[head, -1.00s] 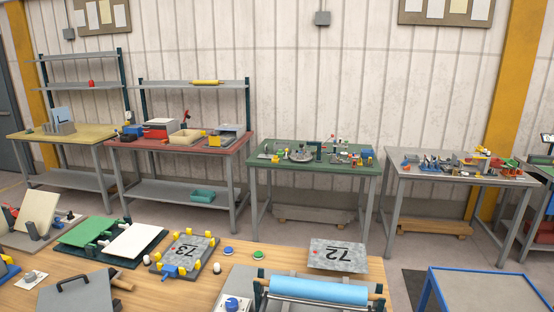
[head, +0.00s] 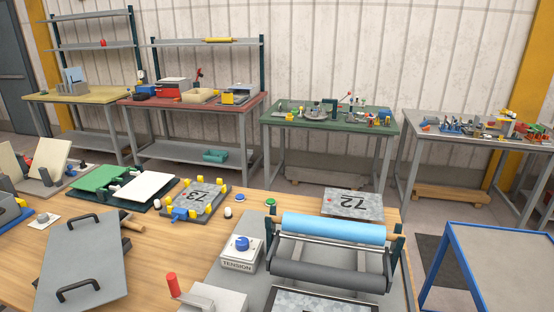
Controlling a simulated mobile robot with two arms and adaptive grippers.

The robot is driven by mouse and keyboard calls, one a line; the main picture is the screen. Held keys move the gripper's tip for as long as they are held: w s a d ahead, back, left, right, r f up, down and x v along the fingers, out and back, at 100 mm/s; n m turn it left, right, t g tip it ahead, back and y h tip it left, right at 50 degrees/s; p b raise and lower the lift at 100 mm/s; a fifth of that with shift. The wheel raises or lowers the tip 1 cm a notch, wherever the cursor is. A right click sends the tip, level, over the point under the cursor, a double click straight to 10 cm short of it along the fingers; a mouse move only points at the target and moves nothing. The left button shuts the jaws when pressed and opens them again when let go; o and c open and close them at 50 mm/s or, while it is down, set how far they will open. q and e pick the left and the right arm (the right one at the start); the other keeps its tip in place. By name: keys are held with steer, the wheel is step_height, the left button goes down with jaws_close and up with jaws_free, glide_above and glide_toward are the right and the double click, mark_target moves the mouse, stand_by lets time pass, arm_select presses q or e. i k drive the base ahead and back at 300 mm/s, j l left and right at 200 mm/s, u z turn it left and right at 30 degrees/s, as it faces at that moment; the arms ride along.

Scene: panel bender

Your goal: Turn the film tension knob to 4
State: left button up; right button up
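The film tension knob (head: 241,243) is a blue knob on top of a pale box, the tension unit (head: 238,264), whose front reads TENSION. It stands on a grey base left of a blue film roll (head: 338,228) and a dark grey roller (head: 332,272). The dial marks around the knob are too small to read, so I cannot tell its setting. Neither of my grippers shows in the head view.
A lever with a red handle (head: 172,285) stands in front of the tension box. A grey plate with two black handles (head: 84,262) lies to the left. Plate 73 (head: 193,198) and plate 72 (head: 352,204) lie behind. A blue-framed table (head: 490,262) stands at the right.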

mark_target(241, 242)
steer(key=k+j+z, duration=0.25)
steer(key=k, duration=0.2)
steer(key=k+j+z, duration=0.25)
steer(key=k, duration=0.25)
